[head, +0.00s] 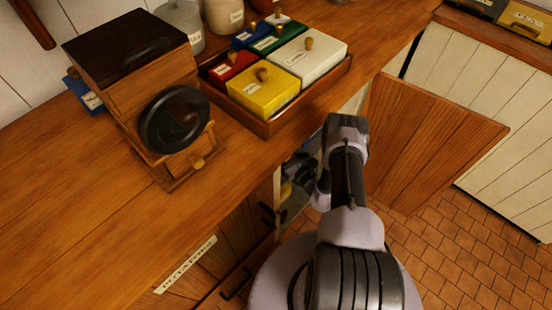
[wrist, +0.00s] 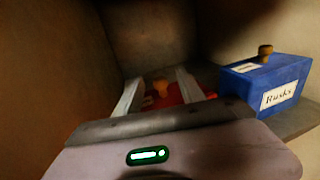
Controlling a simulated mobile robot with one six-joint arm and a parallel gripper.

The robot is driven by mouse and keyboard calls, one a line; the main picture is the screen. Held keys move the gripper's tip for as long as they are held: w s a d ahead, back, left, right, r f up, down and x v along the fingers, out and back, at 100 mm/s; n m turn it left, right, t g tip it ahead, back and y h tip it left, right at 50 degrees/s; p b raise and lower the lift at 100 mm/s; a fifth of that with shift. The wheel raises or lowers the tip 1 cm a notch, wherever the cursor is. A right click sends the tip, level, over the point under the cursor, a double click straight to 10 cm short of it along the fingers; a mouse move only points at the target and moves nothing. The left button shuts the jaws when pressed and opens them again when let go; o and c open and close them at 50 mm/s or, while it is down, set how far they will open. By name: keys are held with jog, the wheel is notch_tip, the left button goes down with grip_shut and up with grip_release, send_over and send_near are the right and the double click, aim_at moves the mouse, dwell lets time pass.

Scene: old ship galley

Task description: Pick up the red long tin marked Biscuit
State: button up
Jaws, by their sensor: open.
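In the wrist view a red tin (wrist: 194,91) with a wooden knob (wrist: 160,88) lies inside a dim cupboard. In the head view my arm reaches into the open cupboard below the counter, and the gripper is mostly hidden there. Another red tin (head: 229,69) sits in the tray on the counter; its label is too small to read.
A blue tin marked Rusks (wrist: 268,84) stands right of my gripper on the shelf (wrist: 296,122). Cupboard walls (wrist: 60,60) are close on the left. The cupboard door (head: 430,140) stands open. A wooden tray (head: 300,117) of coloured tins and a coffee grinder (head: 140,80) occupy the counter.

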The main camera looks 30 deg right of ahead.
jog(key=w, duration=0.2)
jog(key=w+b, duration=0.1)
jog(key=shift+a+f, duration=0.2)
jog(key=shift+a, duration=0.05)
jog(key=shift+w+r, duration=0.1)
grip_shut()
dwell(0.9)
